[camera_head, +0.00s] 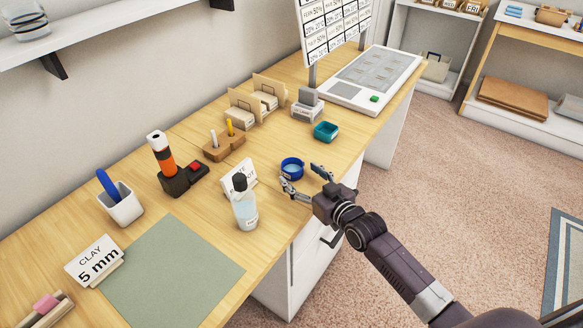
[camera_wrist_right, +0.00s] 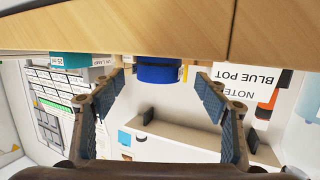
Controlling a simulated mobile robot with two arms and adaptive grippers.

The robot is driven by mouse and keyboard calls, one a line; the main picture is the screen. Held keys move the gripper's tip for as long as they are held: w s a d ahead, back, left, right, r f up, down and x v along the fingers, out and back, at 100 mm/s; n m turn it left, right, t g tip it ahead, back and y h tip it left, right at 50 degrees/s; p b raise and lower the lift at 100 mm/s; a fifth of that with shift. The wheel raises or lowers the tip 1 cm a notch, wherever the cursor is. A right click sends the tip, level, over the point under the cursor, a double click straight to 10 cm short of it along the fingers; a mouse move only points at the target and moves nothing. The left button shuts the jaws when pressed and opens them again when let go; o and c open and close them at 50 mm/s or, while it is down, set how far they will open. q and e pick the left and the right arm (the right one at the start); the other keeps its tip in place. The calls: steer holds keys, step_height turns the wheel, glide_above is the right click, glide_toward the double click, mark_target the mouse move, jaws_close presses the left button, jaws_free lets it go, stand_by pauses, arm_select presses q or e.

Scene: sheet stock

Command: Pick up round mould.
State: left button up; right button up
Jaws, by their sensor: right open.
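The round mould (camera_head: 292,168) is a small blue ring-shaped dish standing on the wooden worktop, near its front edge. In the right wrist view, which is upside down, the blue mould (camera_wrist_right: 158,72) shows between and beyond my fingers. My right gripper (camera_head: 306,179) is open and empty, low over the worktop's front edge. Its fingers point toward the mould, with one fingertip close to its near side; I cannot tell whether they touch. The open fingers also frame the right wrist view (camera_wrist_right: 160,95). My left gripper is not in view.
A teal square dish (camera_head: 326,131) stands behind the mould. A clear bottle with a dark cap (camera_head: 245,207) and a white note card (camera_head: 238,178) stand to the left. A wooden block with sticks (camera_head: 224,148) lies further back. A green mat (camera_head: 170,275) covers the near worktop.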

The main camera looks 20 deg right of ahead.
mark_target(292, 168)
steer(key=x, duration=0.4)
steer(key=shift+w+f, duration=0.2)
steer(key=shift+w, duration=0.1)
steer(key=shift+w+f, duration=0.1)
steer(key=shift+w, duration=0.2)
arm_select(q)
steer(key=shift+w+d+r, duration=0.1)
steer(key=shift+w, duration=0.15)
arm_select(e)
steer(key=c, duration=1.3)
step_height(292, 168, up, 20)
steer(key=s+f+n+g+y, duration=0.25)
steer(key=s+f+y, duration=0.35)
steer(key=s, duration=0.8)
arm_select(q)
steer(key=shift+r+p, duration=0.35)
steer(key=shift+p, duration=0.05)
arm_select(e)
steer(key=s+r+n+g+y, duration=0.1)
steer(key=s+n, duration=0.1)
steer(key=s, duration=0.4)
steer(key=s+a+r+n+g+y, duration=0.1)
steer(key=s+r+n+g, duration=0.1)
steer(key=s, duration=0.5)
steer(key=shift+s+r+n+y, duration=0.25)
steer(key=shift+n+y, duration=0.15)
steer(key=shift+n, duration=0.15)
